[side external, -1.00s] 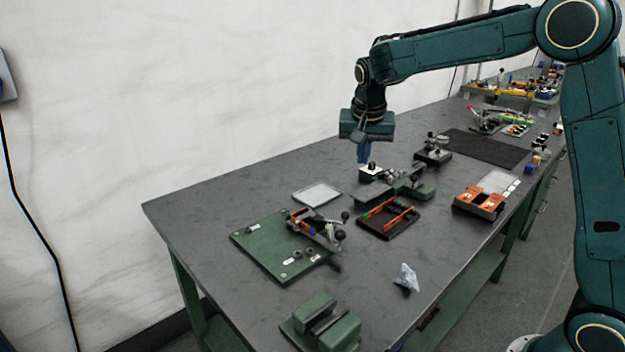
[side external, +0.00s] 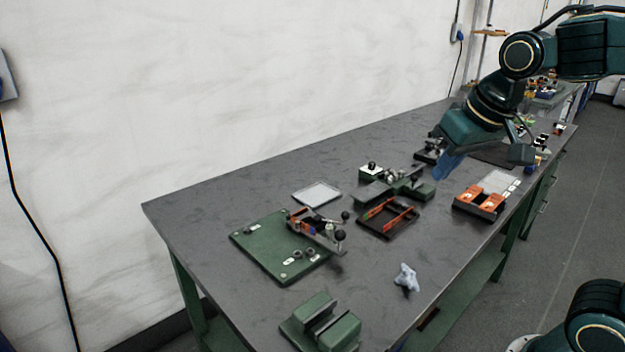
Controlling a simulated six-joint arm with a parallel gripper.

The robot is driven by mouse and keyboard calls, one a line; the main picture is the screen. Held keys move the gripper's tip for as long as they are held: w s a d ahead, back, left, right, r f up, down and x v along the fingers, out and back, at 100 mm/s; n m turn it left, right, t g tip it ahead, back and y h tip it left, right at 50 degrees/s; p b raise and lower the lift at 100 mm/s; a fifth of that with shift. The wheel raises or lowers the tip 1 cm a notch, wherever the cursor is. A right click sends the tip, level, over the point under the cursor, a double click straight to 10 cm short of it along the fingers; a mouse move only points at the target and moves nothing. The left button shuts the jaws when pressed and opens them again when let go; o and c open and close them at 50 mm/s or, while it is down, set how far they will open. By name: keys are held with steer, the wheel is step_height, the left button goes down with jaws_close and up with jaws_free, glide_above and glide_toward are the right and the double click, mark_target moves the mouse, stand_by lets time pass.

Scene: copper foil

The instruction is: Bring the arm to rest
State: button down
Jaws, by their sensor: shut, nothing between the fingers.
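My gripper (side external: 446,168) is in the side external view at the upper right, above the right half of the bench. It is tilted, with its blue fingers pointing down and to the left. The fingers are together with nothing visible between them. They appear clear of the bench top, and in the picture they lie just right of the green fixture with black knobs (side external: 408,188). My gripper's body hides part of the black mat (side external: 492,154) and the small fixture (side external: 428,154) behind it.
A green clamp board (side external: 265,250), a white-framed tray (side external: 317,194), a black tray with orange strips (side external: 388,219), an orange-topped block (side external: 480,200), a crumpled pale piece (side external: 406,277) and a green vise-like block (side external: 320,325) stand on the grey bench (side external: 210,205). The bench's back left is bare.

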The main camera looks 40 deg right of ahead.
steer(key=s+a+f+n+y, duration=0.1)
steer(key=s+a+f+n, duration=0.1)
steer(key=s, duration=0.7)
steer(key=shift+s+a+f+n+t, duration=0.3)
steer(key=shift+s+f+n, duration=0.1)
steer(key=shift+f+n, duration=0.25)
